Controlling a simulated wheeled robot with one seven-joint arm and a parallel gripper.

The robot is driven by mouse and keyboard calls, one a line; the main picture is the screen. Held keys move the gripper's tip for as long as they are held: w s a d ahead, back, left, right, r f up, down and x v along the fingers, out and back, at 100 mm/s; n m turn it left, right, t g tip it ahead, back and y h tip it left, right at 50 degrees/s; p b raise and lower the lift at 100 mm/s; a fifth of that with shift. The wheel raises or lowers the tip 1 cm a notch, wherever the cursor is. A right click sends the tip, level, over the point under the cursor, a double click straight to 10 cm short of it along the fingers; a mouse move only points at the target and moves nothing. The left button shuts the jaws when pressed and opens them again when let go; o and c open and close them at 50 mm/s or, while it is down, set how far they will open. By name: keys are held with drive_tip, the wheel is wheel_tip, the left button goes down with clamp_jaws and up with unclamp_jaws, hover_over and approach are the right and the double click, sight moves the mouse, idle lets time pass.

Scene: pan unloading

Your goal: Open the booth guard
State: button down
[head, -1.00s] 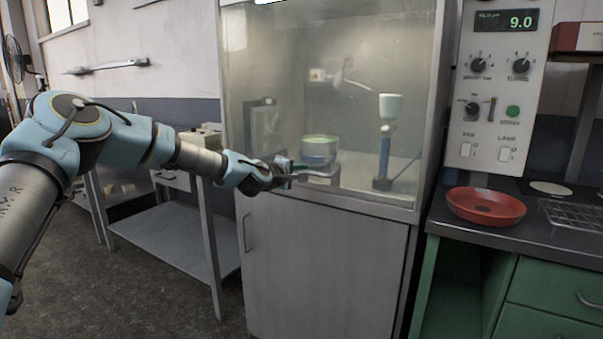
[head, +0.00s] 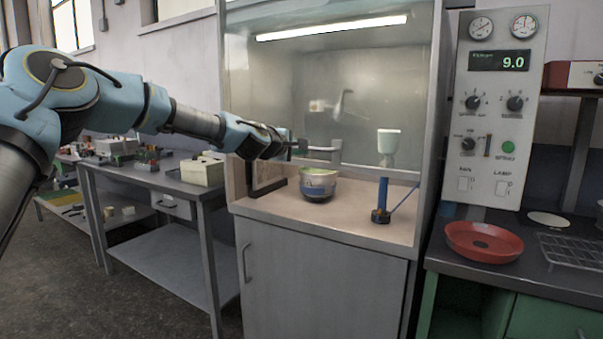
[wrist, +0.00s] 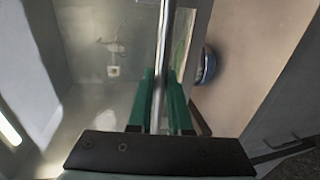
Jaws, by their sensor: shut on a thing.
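The booth guard (head: 285,90) is a clear, hazy panel across the front of the booth. It is partly raised: its lower edge stands above the booth floor, leaving an open gap below. Its metal handle (head: 325,149) is near the lower edge. My gripper (head: 295,146) is at the left end of the handle. In the wrist view my green fingers (wrist: 160,105) are shut around the shiny handle bar (wrist: 166,45). The fingers hide part of the bar.
A green and blue bowl (head: 319,186) sits on the booth floor (head: 345,222). A side table (head: 160,182) is at left; a control panel (head: 495,110) and red dish (head: 484,241) are at right.

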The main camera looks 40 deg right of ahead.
wheel_tip(320, 180, up, 20)
drive_tip(key=p, duration=0.8)
drive_tip(key=shift+f, duration=0.1)
drive_tip(key=c, duration=0.8)
unclamp_jaws()
drive_tip(key=shift+c, duration=0.2)
drive_tip(key=shift+a+b, duration=0.45)
drive_tip(key=shift+a, duration=0.1)
drive_tip(key=b, duration=0.6)
approach(309, 81)
drive_tip(key=shift+v, duration=2.65)
drive_tip(key=shift+f, duration=0.1)
drive_tip(key=shift+f, duration=0.1)
